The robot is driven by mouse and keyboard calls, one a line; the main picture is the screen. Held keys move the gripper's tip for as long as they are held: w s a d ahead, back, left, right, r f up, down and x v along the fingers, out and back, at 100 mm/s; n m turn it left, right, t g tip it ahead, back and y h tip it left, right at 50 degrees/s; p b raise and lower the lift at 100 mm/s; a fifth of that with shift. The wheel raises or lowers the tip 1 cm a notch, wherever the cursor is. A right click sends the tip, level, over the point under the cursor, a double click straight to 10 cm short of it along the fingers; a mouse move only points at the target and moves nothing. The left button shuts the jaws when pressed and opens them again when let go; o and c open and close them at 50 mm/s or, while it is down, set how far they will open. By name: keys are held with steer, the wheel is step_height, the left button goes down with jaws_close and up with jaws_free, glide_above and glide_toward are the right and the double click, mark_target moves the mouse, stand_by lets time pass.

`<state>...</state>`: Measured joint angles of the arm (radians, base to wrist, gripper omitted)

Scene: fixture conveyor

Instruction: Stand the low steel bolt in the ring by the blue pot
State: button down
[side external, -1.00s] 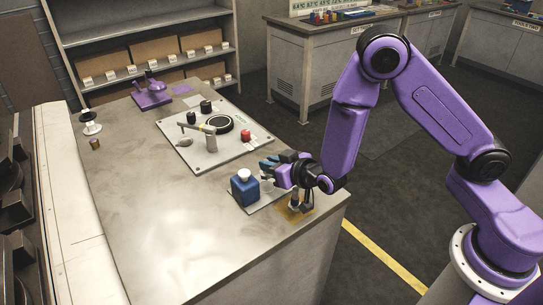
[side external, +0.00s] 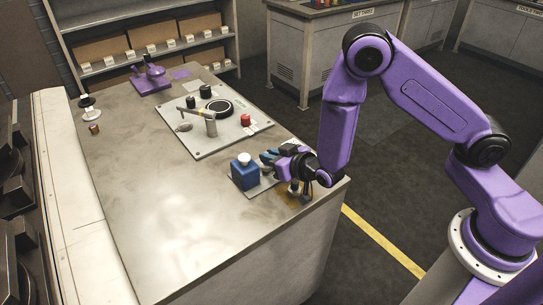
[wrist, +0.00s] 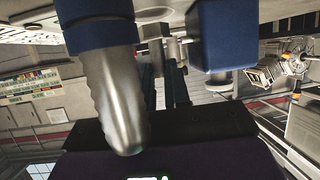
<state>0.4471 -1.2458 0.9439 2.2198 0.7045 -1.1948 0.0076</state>
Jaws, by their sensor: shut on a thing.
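The blue pot (side external: 245,174), with a pale cap, stands on a small grey plate (side external: 262,188) near the table's right edge. My gripper (side external: 269,158) reaches in low from the right, its blue fingertips just beside the pot. In the wrist view, which is upside down, the pot (wrist: 212,40) is to the right of my dark fingers (wrist: 163,82). My gripper is shut on a pale grey piece (wrist: 156,32), apparently the steel bolt, seen only in part. The ring is hidden behind the fingers, and I cannot tell whether the bolt is inside it.
Short posts (side external: 306,190) stand on a brown mat (side external: 291,198) under my wrist. A silver rounded post with a blue end (wrist: 118,95) is very close to the wrist camera. A fixture plate (side external: 187,143) lies further back. The table's left front is clear.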

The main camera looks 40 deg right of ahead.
steer(key=shift+f, duration=0.2)
steer(key=c, duration=1)
jaws_free()
steer(key=v, duration=1.7)
steer(key=shift+s, duration=0.2)
